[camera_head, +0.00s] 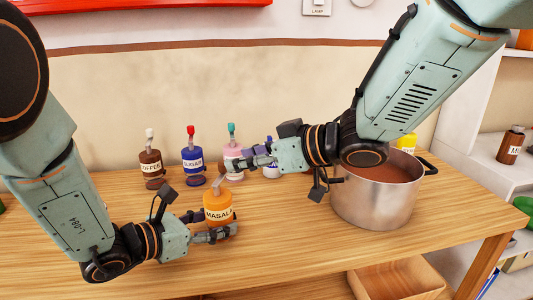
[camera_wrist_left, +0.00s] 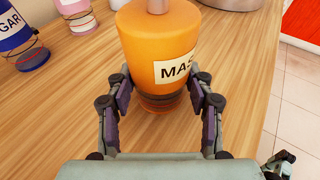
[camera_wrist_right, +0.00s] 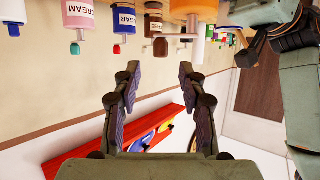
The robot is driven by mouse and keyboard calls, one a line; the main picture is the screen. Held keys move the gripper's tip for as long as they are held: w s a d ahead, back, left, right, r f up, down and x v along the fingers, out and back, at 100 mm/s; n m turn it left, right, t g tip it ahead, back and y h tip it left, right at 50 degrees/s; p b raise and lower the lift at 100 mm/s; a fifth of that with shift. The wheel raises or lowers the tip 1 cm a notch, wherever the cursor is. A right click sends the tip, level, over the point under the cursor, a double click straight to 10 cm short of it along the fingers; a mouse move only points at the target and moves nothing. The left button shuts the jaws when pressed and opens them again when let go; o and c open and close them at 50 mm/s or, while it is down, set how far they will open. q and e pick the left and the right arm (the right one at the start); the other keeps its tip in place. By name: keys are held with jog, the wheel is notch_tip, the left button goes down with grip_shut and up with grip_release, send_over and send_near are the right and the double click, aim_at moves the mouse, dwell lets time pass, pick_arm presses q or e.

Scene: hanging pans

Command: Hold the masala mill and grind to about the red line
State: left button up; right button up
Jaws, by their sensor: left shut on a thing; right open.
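The orange masala mill (camera_head: 218,207) stands upright at the front of the table, its label facing forward. It has a grey crank with a brown knob (camera_head: 221,169) on top. My left gripper (camera_wrist_left: 160,88) is shut on its lower body, one finger on each side. A dark band shows at its base in the left wrist view; I cannot make out a red line clearly. My right gripper (camera_head: 243,163) is open and empty, just right of the knob. In the right wrist view, which looks upside down, the knob (camera_wrist_right: 160,47) lies beyond the open fingertips, roughly centred.
A large steel pot (camera_head: 372,205) of brown liquid stands right, below my right arm. A wooden box (camera_head: 395,280) is lower right. The table's front left is bare.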

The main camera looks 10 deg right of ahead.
jog(key=shift+v, duration=2.85)
jog(key=t+y, duration=0.3)
jog(key=y, duration=0.1)
send_near(222, 161)
jog(key=x, duration=0.6)
jog(key=f+x, duration=0.1)
jog(key=x, duration=0.2)
jog(key=shift+w+a+r, duration=0.1)
jog(key=shift+w+a, duration=0.1)
jog(key=shift+a, duration=0.15)
jog(key=shift+c, duration=0.4)
grip_shut()
